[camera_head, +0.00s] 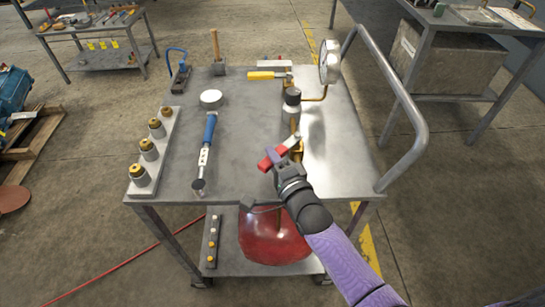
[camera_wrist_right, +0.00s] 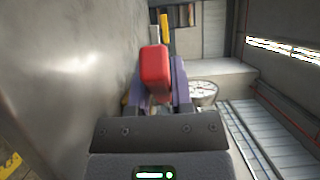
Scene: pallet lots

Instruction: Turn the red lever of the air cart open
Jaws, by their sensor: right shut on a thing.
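The red lever (camera_head: 286,144) is on the air cart's valve line, near the right part of the cart top (camera_head: 245,165). It lies slantwise, its red end pointing to the lower left. My right gripper (camera_head: 287,158) comes in from below and is shut on the red lever. In the right wrist view the red lever (camera_wrist_right: 155,72) stands up between the two fingers, and they hide its lower part. A pressure gauge (camera_head: 329,62) stands behind on the same line and shows in the wrist view too (camera_wrist_right: 203,93). My left gripper is not in view.
A yellow-handled lever (camera_head: 262,76) sits farther back. A blue-handled tool (camera_head: 207,143) and a rack of brass fittings (camera_head: 149,150) lie on the left. A bent push handle (camera_head: 401,98) rises on the right. A red tank (camera_head: 273,237) is below.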

